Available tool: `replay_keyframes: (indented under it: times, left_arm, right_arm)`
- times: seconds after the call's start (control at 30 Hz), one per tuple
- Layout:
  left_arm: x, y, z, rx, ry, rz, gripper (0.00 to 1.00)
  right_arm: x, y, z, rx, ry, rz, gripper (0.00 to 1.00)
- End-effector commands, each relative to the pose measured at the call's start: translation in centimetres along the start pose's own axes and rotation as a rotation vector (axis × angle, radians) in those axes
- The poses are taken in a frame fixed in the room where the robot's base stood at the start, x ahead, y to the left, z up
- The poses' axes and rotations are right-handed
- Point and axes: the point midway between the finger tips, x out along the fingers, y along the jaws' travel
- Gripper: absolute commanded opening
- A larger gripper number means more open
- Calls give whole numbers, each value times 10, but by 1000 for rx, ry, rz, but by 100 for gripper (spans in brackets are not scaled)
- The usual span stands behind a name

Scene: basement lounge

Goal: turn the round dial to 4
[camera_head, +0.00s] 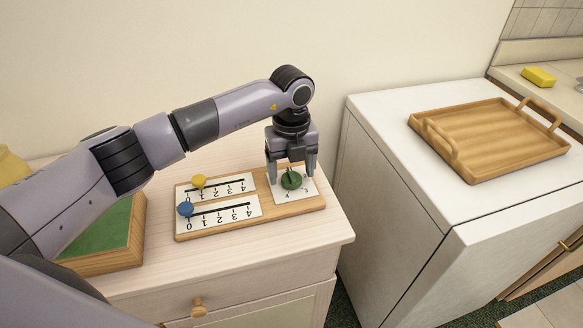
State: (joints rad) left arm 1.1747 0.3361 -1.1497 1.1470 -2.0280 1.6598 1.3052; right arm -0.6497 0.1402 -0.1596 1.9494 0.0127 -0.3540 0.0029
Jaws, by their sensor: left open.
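The round dial (291,180) is green and sits on a white numbered card at the right end of a wooden board (217,233). The digits 4 and 3 show on the near side of the card; the rest of its scale is hidden. My left gripper (291,177) is open and points down, with its fingers on either side of the dial. I cannot tell whether the fingers touch it. The board also holds two sliders: a yellow knob (199,181) near 1 and a blue knob (186,209) near 0. My right gripper is not in view.
The board lies on a light wooden cabinet (300,240). A green-topped wooden box (103,237) is left of it. A white appliance (390,120) at right bears a wooden tray (485,140). A yellow sponge (538,77) lies on the far right counter.

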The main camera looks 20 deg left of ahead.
Motion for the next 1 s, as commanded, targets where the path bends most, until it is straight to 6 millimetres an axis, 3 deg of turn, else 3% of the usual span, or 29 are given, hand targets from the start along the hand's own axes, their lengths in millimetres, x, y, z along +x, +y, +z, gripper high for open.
replay_keyframes:
  times: [0.3,0.5,1.0]
  left_arm:
    - [5,0,0,0,0,0,75]
    - [5,0,0,1,0,-1,19]
    - [6,0,0,119,-1,-1,19]
  right_arm:
    - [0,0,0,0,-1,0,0]
    - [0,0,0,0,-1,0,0]
    - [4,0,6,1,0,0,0]
